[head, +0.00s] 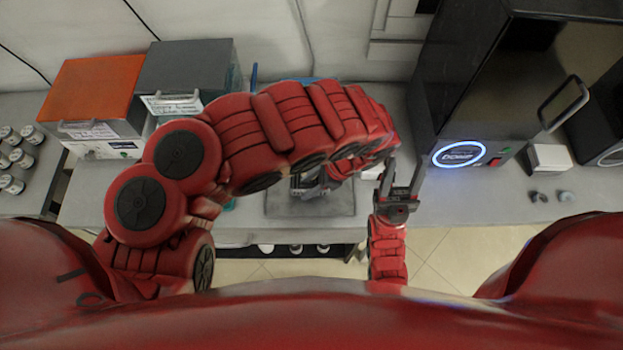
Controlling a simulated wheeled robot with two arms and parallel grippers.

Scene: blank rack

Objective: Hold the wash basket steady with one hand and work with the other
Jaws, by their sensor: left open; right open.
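My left arm arches from the left across the middle of the head view. Its gripper (308,184) shows only in part below the arm, over a dark grey mat or tray (335,206) on the bench. My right gripper (403,174) is open, fingers pointing up the picture, at the bench's front edge right of the mat. Nothing shows between its fingers. I cannot make out the wash basket; my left arm covers much of the bench there. A small white item (373,172) lies just left of my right gripper.
An orange-topped box (95,85) and a grey-topped box (188,68) stand at the back left. Several lidded jars (18,157) sit at far left. A large black machine with a lit blue ring (459,153) stands right. A white box (549,158) is beside it. The front right bench is mostly clear.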

